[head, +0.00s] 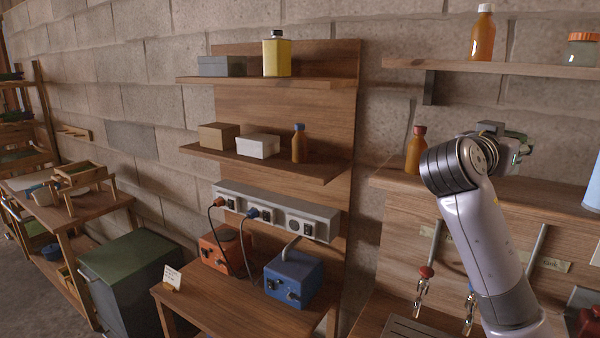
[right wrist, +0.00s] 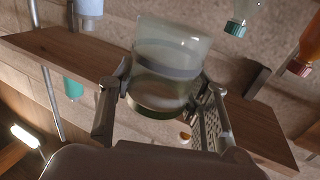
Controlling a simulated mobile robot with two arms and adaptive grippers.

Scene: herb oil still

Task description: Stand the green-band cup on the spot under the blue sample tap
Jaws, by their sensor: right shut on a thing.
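My right gripper (right wrist: 163,92) is shut on a clear glass cup (right wrist: 172,50). In the right wrist view a greyish band crosses the cup and its end near the fingers looks greenish; the band's true colour is hard to tell. In the head view this gripper (head: 518,146) is at shelf height at the right, and a bit of green shows at its tip. The blue sample tap (head: 470,299) hangs at the lower right, below the gripper and beside my forearm. The spot under it is out of view. My left gripper is not in view.
A red-handled tap (head: 426,272) hangs left of the blue one. A grey slotted tray (head: 408,328) lies below. An amber bottle (head: 415,150) stands on the ledge left of my right wrist. A shelf (head: 490,68) with an orange bottle (head: 482,35) is above.

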